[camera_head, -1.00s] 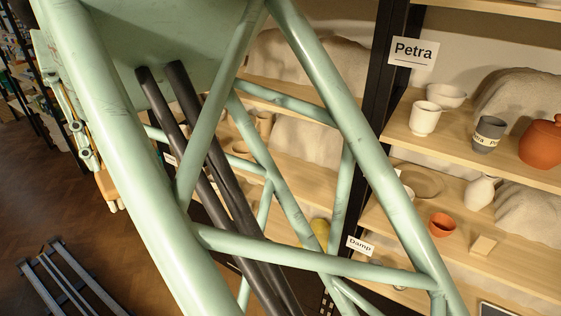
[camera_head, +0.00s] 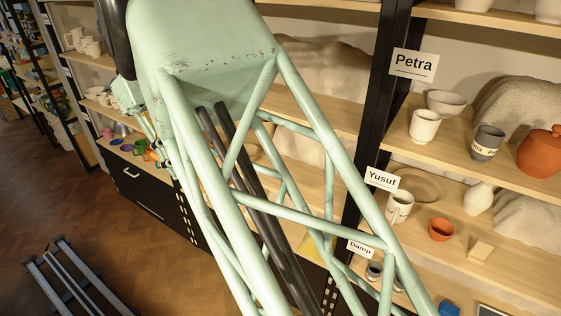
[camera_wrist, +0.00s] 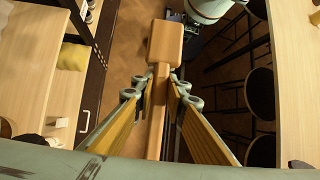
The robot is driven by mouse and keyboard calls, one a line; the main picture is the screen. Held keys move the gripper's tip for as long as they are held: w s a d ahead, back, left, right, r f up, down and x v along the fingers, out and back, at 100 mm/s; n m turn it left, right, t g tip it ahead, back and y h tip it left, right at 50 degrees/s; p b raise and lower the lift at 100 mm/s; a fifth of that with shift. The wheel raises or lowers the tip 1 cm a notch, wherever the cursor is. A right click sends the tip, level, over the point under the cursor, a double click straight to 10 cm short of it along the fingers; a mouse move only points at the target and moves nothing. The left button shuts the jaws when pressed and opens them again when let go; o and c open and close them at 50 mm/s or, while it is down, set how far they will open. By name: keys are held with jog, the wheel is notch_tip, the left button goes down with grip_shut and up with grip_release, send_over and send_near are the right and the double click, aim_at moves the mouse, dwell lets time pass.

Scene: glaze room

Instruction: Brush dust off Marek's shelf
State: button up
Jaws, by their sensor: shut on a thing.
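In the wrist view my gripper (camera_wrist: 160,98) is shut on the handle of a wooden brush (camera_wrist: 164,44). The handle runs between the two wood-faced fingers, and the broad block end points away, up in the picture. It hangs over the floor; no shelf touches it. Bristles are not visible. In the head view my gripper is mostly hidden behind my green arm. No label reading Marek shows. The labels I can read are a Petra label (camera_head: 413,65), a Yusuf label (camera_head: 382,179) and a Damp label (camera_head: 360,249).
In the wrist view, shelving with a yellow item (camera_wrist: 73,56) is left, and a table (camera_wrist: 297,90) with dark stools is right. Floor lies between.

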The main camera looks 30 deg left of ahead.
jog(key=w+d+f+n+t+y+p, duration=0.2)
jog(key=w+f+n, duration=0.4)
jog(key=w, duration=0.5)
jog(key=w+d+f+n+t+y+p, duration=0.2)
jog(key=w+f+n+p, duration=0.3)
jog(key=w, duration=0.7)
jog(key=w+d+f+n+t+y+p, duration=0.1)
jog(key=w+d+f+n+t+p, duration=0.1)
jog(key=w+f+n, duration=0.6)
jog(key=shift+w+d+n+t+y+p, duration=0.35)
jog(key=shift+w+t+p, duration=0.5)
jog(key=shift+w, duration=0.95)
jog(key=shift+a, duration=0.1)
jog(key=shift+f, duration=0.15)
